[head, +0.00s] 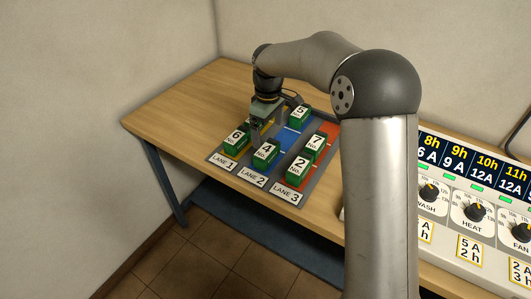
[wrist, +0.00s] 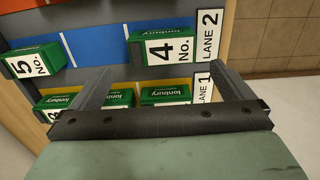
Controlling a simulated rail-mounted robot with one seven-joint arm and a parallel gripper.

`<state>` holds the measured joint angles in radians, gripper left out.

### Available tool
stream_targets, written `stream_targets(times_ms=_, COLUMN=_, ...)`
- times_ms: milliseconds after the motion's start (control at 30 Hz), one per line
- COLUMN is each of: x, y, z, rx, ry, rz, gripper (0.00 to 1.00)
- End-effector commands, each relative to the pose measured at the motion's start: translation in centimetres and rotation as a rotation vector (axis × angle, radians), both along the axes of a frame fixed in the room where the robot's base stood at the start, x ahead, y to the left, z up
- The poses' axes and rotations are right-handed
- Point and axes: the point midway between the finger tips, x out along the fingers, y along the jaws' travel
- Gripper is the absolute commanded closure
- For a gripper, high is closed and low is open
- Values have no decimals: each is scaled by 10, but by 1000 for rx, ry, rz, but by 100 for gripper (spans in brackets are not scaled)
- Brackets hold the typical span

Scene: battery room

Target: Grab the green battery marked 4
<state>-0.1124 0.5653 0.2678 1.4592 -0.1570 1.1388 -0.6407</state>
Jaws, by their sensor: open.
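The green battery marked 4 (head: 266,152) stands at the front end of lane 2, its white label facing up. In the wrist view battery 4 (wrist: 165,52) lies just beyond the fingertips, between their lines. My gripper (head: 264,131) is open and empty, pointing down over lanes 1 and 2, behind battery 4 in the head view. In the wrist view the two fingers of my gripper (wrist: 162,70) are spread wider than battery 4. I cannot tell exactly how high the fingertips are above the mat.
Battery 6 (head: 237,138) is beside it in lane 1, with more lane 1 batteries (wrist: 118,97) under my gripper in the wrist view. Battery 5 (head: 300,115) is farther back in lane 2. Batteries 2 (head: 299,169) and 7 (head: 315,145) stand in lane 3. A control panel (head: 480,200) is at right.

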Motion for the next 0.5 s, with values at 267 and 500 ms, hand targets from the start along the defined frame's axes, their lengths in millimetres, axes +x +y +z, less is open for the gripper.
stream_targets(times_ms=267, x=0, y=0, z=-43, rx=0, ry=1, rz=-2, gripper=0)
stream_targets(times_ms=500, x=-2, y=1, z=-62, rx=0, ry=4, rz=-1, gripper=0)
